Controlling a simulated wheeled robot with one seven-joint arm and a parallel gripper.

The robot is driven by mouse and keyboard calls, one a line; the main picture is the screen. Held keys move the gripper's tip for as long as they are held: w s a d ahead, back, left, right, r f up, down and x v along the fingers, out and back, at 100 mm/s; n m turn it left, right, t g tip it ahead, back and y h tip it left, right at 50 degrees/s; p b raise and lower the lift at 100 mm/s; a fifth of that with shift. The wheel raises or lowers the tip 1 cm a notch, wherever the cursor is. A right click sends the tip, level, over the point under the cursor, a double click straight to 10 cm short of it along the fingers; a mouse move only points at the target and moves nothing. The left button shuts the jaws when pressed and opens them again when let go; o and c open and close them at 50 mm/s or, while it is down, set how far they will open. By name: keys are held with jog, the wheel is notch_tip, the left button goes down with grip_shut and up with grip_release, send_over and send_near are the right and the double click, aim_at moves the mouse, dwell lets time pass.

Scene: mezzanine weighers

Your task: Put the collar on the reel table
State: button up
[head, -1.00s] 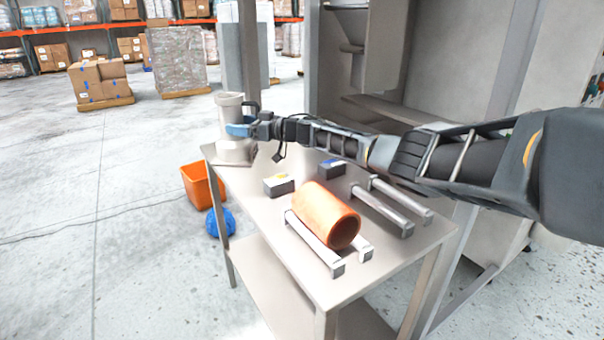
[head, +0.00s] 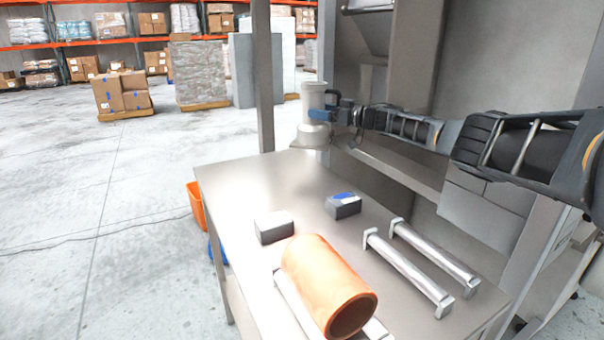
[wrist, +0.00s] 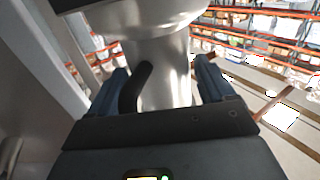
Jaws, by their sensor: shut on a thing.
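A pale grey flanged tube, which I take to be the collar (head: 313,97), is upright in my gripper (head: 320,115) at the far edge of a steel table, which I take to be the reel table (head: 235,180). My gripper is shut around the tube's narrow middle. The wrist view shows the shiny collar (wrist: 165,60) between the two blue fingers of my gripper (wrist: 162,88). The collar's wide base looks raised clear of the tabletop, near or past its back edge; the exact gap is hard to tell.
An orange cylinder (head: 325,280) lies on rails at the table's front. Two small boxes (head: 273,226) (head: 343,206) and two metal bars (head: 408,270) are nearby. The table's back left is bare. A grey post (head: 263,80) and machine frame (head: 480,205) stand behind and right.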

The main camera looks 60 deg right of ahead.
jog(key=w+a+f+p, duration=0.2)
jog(key=w+a+f, duration=0.1)
jog(key=a+f, duration=0.6)
jog(key=shift+w+a+f, duration=0.2)
jog(key=shift+a+f, duration=0.1)
jog(key=shift+f, duration=0.15)
jog(key=o, duration=1.3)
jog(key=shift+f, duration=0.15)
jog(key=shift+s, duration=0.1)
jog(key=s, duration=0.8)
jog(key=s+p, duration=0.1)
jog(key=s, duration=0.2)
jog(key=shift+s+a, duration=0.25)
jog(key=shift+s, duration=0.15)
